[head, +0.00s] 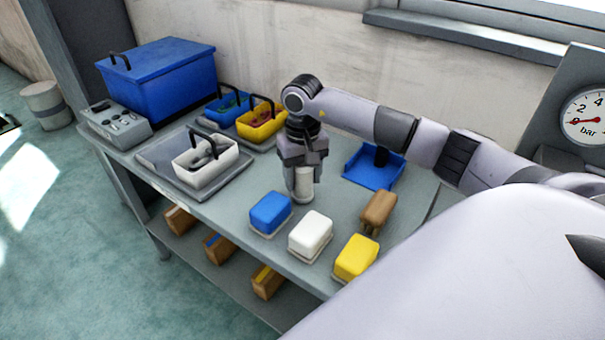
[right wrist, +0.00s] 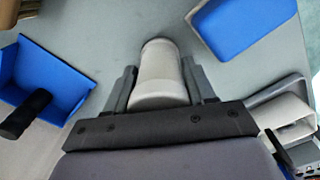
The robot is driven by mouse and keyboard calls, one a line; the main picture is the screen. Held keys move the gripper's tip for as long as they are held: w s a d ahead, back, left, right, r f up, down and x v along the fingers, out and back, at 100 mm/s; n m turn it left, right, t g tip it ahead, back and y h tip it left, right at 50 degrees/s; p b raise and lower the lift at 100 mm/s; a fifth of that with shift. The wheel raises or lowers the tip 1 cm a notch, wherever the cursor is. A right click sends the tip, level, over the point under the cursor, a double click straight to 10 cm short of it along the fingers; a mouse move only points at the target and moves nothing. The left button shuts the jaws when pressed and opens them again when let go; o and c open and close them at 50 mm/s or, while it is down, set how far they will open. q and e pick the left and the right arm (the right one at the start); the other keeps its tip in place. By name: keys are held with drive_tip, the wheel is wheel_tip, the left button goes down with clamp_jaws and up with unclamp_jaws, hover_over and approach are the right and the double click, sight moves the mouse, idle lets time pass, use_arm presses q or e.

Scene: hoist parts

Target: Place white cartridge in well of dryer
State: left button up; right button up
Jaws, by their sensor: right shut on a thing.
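The white cartridge (head: 303,187) is a pale upright cylinder above the middle of the table. My right gripper (head: 302,166) points down and is shut on it. In the right wrist view the cartridge (right wrist: 160,75) sits between the two dark fingers of the right gripper (right wrist: 160,82). I cannot tell whether its lower end touches the table. I cannot make out for sure which thing is the dryer, and no well shows clearly. My left gripper is not in view.
Bins (head: 205,166), a grey box (head: 115,125) and a blue case (head: 160,80) are at left; a gauge (head: 583,118) is right.

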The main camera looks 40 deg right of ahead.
drive_tip(key=shift+f, duration=0.1)
drive_tip(key=shift+f, duration=0.15)
drive_tip(key=o, duration=1.1)
